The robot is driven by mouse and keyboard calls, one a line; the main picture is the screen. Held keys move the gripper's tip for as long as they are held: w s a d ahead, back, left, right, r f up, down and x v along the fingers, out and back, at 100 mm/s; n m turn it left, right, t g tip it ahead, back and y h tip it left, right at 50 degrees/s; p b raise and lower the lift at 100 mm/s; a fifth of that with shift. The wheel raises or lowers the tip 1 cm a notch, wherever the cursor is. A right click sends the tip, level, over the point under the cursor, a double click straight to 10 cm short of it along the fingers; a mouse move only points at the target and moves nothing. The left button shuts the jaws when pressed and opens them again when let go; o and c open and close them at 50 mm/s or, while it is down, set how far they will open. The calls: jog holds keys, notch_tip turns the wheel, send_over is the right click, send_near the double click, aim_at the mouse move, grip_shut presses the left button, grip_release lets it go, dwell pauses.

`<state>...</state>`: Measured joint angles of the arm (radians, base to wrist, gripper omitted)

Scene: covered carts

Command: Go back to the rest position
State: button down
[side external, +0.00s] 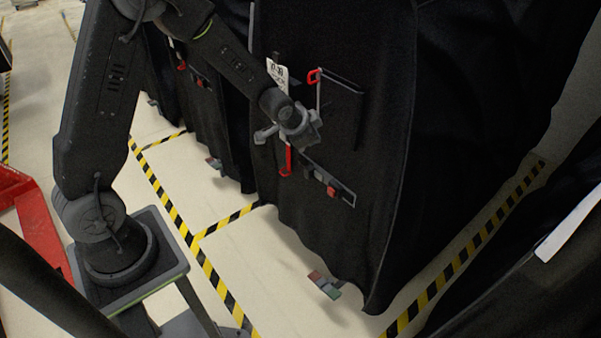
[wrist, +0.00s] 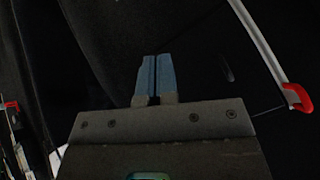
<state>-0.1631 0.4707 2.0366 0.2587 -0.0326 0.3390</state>
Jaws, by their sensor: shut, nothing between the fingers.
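My gripper (wrist: 154,78) shows in the wrist view with its two bluish fingers together and nothing between them. In the side view my gripper (side external: 262,135) is in front of the black-covered cart (side external: 375,210), close to its face. Whether it touches the cover cannot be told. My arm reaches from its base at the left across to the cart, so part of the cart's face is hidden behind it.
On the cart's cover are a white label (side external: 278,72), a red clip (side external: 314,76), a red strap (side external: 288,160) and a strip with a red piece (side external: 334,190). Another covered cart (side external: 215,125) stands behind. Yellow-black tape (side external: 215,278) marks the pale floor. A red frame (side external: 38,225) is at the left.

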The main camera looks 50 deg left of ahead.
jog(key=s+d+r+n+g, duration=0.1)
jog(key=s+d+r+n, duration=0.25)
jog(key=s+r, duration=1.05)
jog(key=s+d+r, duration=0.2)
jog(key=s, duration=0.5)
jog(key=s+d+r+n+g+h, duration=0.1)
jog(key=s+d+r, duration=0.1)
jog(key=s, duration=0.4)
jog(key=shift+s+d+r, duration=0.15)
jog(key=shift+s+d, duration=0.05)
jog(key=shift+s, duration=0.15)
